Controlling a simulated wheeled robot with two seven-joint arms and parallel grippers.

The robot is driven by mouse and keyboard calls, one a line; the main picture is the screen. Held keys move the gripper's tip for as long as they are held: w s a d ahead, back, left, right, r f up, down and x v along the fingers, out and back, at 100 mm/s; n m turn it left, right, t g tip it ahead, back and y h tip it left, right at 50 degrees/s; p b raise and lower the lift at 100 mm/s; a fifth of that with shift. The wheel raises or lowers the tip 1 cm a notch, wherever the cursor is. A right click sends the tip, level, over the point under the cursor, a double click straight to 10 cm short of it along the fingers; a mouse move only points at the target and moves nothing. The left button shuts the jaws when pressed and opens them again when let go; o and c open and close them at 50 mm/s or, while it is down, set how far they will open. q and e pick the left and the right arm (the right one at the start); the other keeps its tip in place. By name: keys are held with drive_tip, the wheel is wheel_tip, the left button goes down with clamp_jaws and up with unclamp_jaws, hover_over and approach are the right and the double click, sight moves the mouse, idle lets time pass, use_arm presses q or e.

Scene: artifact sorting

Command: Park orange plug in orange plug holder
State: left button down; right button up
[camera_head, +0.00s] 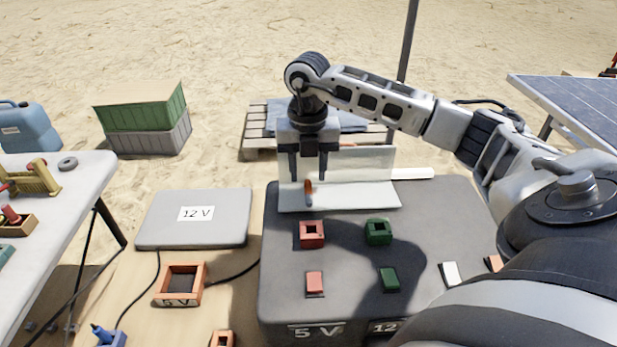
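My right gripper (308,176) points down over the far part of the dark box, with its two fingers apart. A small orange-brown rounded piece (308,188) shows between and just below the fingertips, against the white panel; I cannot tell whether it is the orange plug or whether the fingers touch it. An orange open square frame (204,285) lies on the wooden surface at the lower left. A smaller orange holder-like piece (222,339) is cut off by the bottom edge. I cannot tell which is the plug holder. My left gripper is not in view.
The dark box (345,285) carries red (312,234) and green (378,232) square sockets and small blocks. A grey 12 V box (160,228) stands left. A blue plug (101,333) is at bottom left. A white table (75,190) is far left. My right arm hides the right side.

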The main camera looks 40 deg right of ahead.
wheel_tip(320, 180, down, 2)
drive_tip(key=shift+f, duration=0.1)
clamp_jaws()
idle(0.6)
